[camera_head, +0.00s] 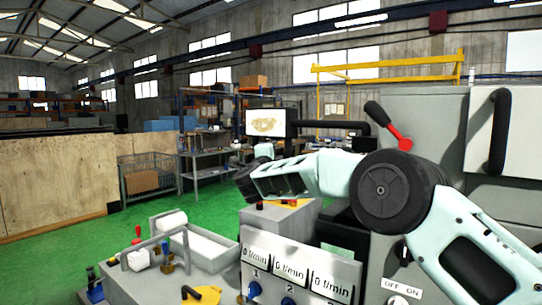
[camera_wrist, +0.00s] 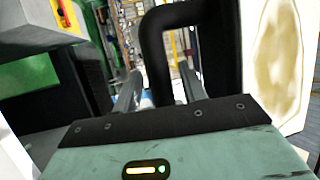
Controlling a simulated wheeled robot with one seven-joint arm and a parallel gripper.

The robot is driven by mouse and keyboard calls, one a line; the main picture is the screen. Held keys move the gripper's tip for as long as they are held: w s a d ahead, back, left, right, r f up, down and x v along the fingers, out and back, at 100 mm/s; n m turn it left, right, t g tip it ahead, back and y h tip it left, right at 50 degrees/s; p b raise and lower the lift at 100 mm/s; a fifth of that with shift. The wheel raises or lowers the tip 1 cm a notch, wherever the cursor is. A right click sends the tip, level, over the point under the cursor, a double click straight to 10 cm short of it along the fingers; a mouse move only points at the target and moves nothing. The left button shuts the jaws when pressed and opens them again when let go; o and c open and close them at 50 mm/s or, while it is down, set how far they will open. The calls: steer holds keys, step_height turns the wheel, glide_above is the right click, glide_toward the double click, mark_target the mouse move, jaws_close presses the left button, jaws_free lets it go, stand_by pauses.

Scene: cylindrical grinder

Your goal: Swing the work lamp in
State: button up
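My gripper (camera_wrist: 162,85) shows in the wrist view with its two grey fingers apart. A thick black bent bar (camera_wrist: 190,17) rises in front of the fingers; its left leg shows between them, with gaps at the sides. I cannot tell how near it is in depth. In the head view a black bar (camera_head: 335,124) runs right from a dark-framed panel with a yellow-brown pattern (camera_head: 266,122). The patterned panel also fills the right of the wrist view (camera_wrist: 277,65). I cannot tell for sure which part is the work lamp. My forearm hides part of the machine.
A black-and-red lever (camera_head: 388,125) stands at the machine's grey housing. A flow panel with blue knobs (camera_head: 300,268) is in front. A yellow box with a red button (camera_wrist: 62,15) shows at the wrist view's upper left. Green floor lies open at left.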

steer(key=shift+s+a, duration=0.15)
steer(key=shift+a, duration=0.05)
steer(key=shift+s+a+f, duration=0.1)
steer(key=shift+s, duration=0.05)
steer(key=b+v, duration=0.9)
steer(key=v, duration=0.8)
